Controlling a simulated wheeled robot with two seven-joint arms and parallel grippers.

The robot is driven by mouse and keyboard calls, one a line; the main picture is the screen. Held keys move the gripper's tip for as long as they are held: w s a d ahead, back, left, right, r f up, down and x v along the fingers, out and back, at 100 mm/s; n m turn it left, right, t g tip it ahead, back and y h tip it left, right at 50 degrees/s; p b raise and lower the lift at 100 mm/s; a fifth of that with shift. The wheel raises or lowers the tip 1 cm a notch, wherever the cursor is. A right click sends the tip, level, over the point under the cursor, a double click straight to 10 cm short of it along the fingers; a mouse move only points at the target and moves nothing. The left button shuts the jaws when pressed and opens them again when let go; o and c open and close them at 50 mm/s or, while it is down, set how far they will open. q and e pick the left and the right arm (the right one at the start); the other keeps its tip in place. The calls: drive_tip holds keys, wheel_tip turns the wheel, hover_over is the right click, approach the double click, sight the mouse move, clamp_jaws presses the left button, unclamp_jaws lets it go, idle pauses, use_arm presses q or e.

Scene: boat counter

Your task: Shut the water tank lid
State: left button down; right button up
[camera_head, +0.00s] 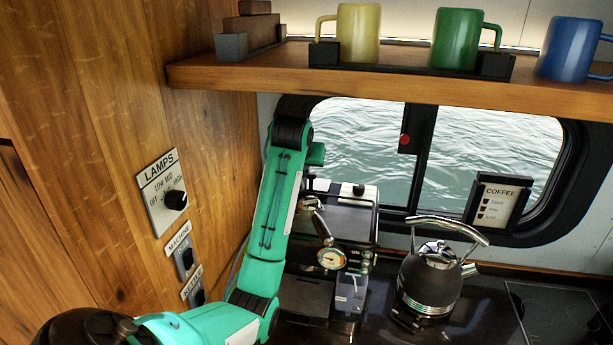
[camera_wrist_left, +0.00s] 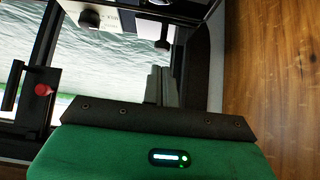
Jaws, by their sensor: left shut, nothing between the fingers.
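The coffee machine (camera_head: 345,222) stands under the window, with a round gauge and chrome parts in front. A dark knob sits on its top. In the left wrist view a pale panel (camera_wrist_left: 118,27) with dark knobs shows at the top edge; I cannot tell whether it is the water tank lid. The lid's position is not clear in either view. My left gripper (camera_wrist_left: 160,72) is shut and empty, with its fingers near the machine's upper part. In the head view its green hand (camera_head: 316,154) is mostly behind my forearm, above the machine. My right gripper is not in view.
A kettle (camera_head: 430,275) stands right of the machine. A shelf (camera_head: 400,82) with yellow, green and blue mugs runs overhead. The wooden wall (camera_head: 105,110) with a lamp dial and switches is close on the left. A coffee sign (camera_head: 497,203) leans by the window.

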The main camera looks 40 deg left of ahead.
use_arm(q)
drive_tip(key=w+a+r+b, duration=0.1)
drive_tip(key=a+r+b, duration=0.1)
drive_tip(key=g+p, duration=0.1)
drive_tip(key=p, duration=0.3)
hover_over(308, 178)
drive_tip(key=s, duration=0.1)
drive_tip(key=shift+h, duration=0.4)
drive_tip(key=f, duration=0.6)
drive_tip(key=shift+s+d+f, duration=0.1)
drive_tip(key=shift+d+f, duration=0.05)
drive_tip(key=shift+d, duration=0.25)
drive_tip(key=shift+w+a+f, duration=0.15)
drive_tip(key=shift+w+f, duration=0.1)
drive_tip(key=shift+f, duration=0.25)
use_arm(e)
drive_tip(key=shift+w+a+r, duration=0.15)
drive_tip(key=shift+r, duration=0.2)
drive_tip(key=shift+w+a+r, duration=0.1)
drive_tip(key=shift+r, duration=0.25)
